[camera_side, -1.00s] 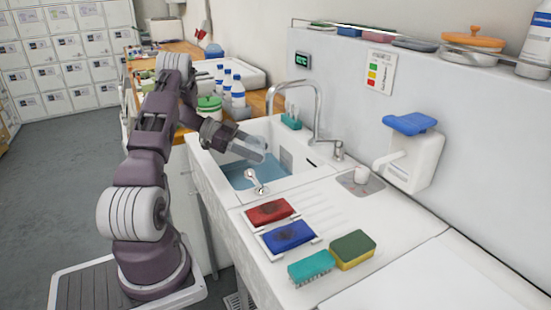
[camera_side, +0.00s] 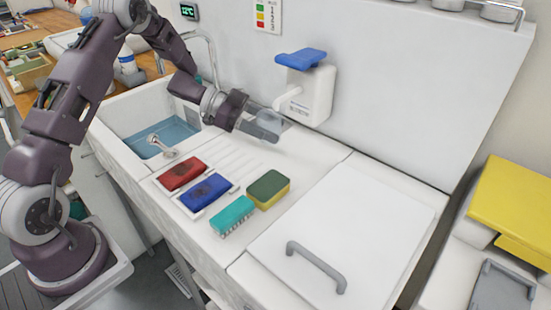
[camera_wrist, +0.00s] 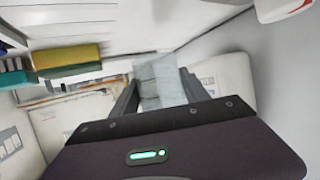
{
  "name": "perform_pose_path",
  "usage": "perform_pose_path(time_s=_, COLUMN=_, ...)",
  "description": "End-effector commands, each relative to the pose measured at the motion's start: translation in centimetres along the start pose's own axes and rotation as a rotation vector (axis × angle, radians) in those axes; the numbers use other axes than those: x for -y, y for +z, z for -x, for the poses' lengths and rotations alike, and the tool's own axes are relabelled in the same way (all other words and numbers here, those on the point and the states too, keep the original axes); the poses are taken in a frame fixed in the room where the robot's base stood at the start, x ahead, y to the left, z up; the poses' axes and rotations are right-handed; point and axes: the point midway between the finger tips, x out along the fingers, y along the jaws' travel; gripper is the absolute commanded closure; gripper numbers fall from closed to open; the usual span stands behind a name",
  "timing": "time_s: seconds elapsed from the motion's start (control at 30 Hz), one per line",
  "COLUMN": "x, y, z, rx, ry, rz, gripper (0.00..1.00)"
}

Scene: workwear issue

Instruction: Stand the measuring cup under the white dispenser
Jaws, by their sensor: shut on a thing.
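My gripper (camera_side: 258,127) is shut on the clear measuring cup (camera_side: 266,121), which lies to the right of the wrist in the side view. In the wrist view the cup (camera_wrist: 162,80) is a pale translucent shape between the two fingers. The white dispenser (camera_side: 312,95) is on the wall, with a blue lever (camera_side: 301,59) on top and a spout (camera_side: 287,99) pointing left. The cup is just below and left of the spout in the side view. Whether it touches the surface beneath I cannot tell; the gripper partly hides that spot.
A white lid with a grey handle (camera_side: 316,266) is clear.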

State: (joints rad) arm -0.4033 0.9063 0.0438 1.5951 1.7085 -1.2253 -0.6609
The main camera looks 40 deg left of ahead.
Motion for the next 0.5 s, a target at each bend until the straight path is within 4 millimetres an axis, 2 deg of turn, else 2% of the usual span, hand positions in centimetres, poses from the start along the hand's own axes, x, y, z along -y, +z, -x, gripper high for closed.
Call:
perform_pose_path(time_s=0.1, x=-1.0, y=-0.6, z=-1.6, rx=0.003, ry=0.020, rz=-0.006, gripper=0.86)
perform_pose_path(time_s=0.33, x=-1.2, y=2.9, z=-3.3, rx=0.003, ry=0.023, rz=-0.003, gripper=0.86)
perform_pose_path(time_s=0.5, x=-1.2, y=3.8, z=-3.7, rx=0.003, ry=0.022, rz=-0.007, gripper=0.86)
